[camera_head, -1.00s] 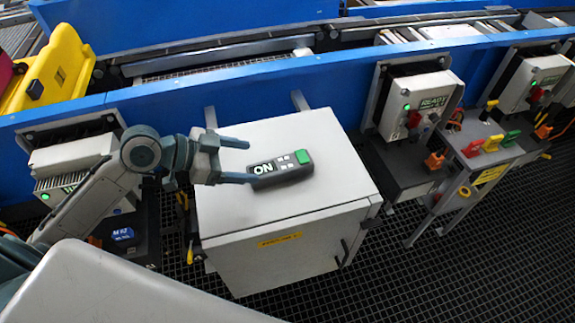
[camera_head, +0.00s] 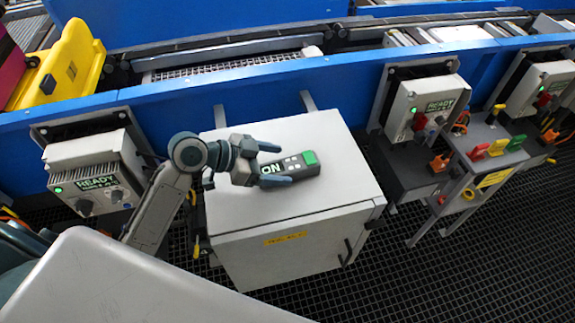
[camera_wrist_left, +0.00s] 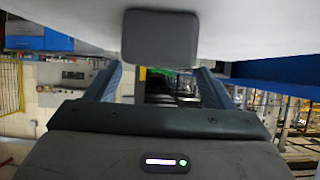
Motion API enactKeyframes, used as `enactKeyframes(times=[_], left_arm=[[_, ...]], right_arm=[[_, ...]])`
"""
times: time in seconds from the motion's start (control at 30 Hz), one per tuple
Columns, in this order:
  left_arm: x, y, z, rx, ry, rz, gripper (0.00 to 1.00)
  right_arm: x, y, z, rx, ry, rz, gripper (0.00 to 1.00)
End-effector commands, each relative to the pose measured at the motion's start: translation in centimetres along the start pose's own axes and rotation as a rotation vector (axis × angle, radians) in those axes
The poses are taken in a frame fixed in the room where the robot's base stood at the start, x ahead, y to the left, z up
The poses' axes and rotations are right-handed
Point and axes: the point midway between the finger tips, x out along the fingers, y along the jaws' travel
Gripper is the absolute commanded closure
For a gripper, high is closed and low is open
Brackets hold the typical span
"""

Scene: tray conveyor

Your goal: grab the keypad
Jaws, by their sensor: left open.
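The keypad (camera_head: 297,165), a dark grey box with a white "ON" display, small white buttons and a green button, lies on the light grey cabinet top (camera_head: 335,190). My left gripper (camera_head: 281,164) is open at the keypad's left end in the head view. One finger shows on the far side and one on the near side, with the display partly hidden. Contact cannot be told. My right gripper is not in view.
A blue conveyor wall (camera_head: 340,90) runs behind the cabinet. A control box (camera_head: 425,108) and a stand with coloured clips (camera_head: 490,150) are to the right. Another "READY" box (camera_head: 95,180) is at left. The rest of the cabinet top is clear.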

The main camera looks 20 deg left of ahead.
Motion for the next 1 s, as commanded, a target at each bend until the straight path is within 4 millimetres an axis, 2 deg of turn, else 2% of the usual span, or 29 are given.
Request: enactKeyframes(times=[0.1,0.3,0.67,0.9,1.0], left_arm=[[1.2,-0.1,-0.4,-0.005,0.003,0.002,0.25],[3.0,-0.2,-0.2,-0.001,0.002,0.000,0.25],[3.5,-0.2,0.0,0.000,-0.001,0.000,0.27],[3.5,-0.2,0.0,0.000,-0.001,0.000,0.74],[3.5,-0.2,0.0,0.001,0.000,0.000,0.86]], right_arm=[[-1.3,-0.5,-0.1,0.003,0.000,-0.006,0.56],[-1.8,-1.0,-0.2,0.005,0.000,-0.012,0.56],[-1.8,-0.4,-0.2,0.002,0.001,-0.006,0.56],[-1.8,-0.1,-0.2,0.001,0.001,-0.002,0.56],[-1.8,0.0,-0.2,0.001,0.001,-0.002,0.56]])
